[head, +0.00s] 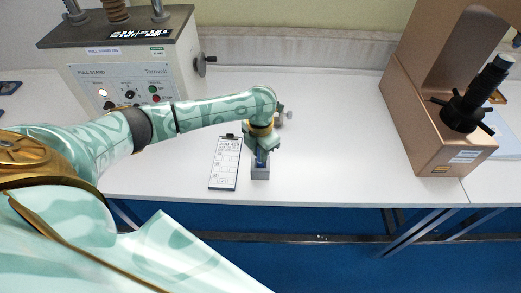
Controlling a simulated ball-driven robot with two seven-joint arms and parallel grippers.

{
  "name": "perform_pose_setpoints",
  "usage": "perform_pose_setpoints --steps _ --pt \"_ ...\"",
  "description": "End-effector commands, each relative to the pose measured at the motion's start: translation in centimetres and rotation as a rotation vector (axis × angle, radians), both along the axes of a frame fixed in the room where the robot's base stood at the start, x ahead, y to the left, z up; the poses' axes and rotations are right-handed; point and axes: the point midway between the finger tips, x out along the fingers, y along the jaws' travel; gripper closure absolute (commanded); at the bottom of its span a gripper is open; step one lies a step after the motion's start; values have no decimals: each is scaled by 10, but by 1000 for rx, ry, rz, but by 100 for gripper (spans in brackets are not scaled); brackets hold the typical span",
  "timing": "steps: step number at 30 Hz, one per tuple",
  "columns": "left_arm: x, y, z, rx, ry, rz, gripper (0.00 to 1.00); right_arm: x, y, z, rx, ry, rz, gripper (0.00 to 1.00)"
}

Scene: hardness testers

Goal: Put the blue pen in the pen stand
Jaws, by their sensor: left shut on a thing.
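My left gripper (262,153) points down near the front edge of the white table, just right of the clipboard. It is shut on the blue pen (262,159), of which only a small blue part shows between the fingers. The grey pen stand (261,174) is a small block directly below the gripper. The pen's lower end appears at the stand's top, but I cannot tell whether it is inside or just above. My right gripper is not in view.
A clipboard (225,163) with a printed sheet lies left of the stand. A small metal part (286,115) shows behind the gripper. A grey pull-stand machine (133,72) stands at back left, a copper-coloured tester (420,115) at right. The table between stand and tester is clear.

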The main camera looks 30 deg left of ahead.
Motion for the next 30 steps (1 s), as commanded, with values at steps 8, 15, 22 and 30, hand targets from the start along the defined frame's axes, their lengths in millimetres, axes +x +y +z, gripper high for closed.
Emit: perform_pose_setpoints --steps 8,15,22,30 --pt "0 0 -10 0 1 -1 100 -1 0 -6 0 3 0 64" --pt "0 0 -17 0 1 -1 100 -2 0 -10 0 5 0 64" --pt "0 0 -24 -1 1 -1 100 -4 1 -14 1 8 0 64" --pt "0 0 -22 0 0 -1 56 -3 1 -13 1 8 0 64"
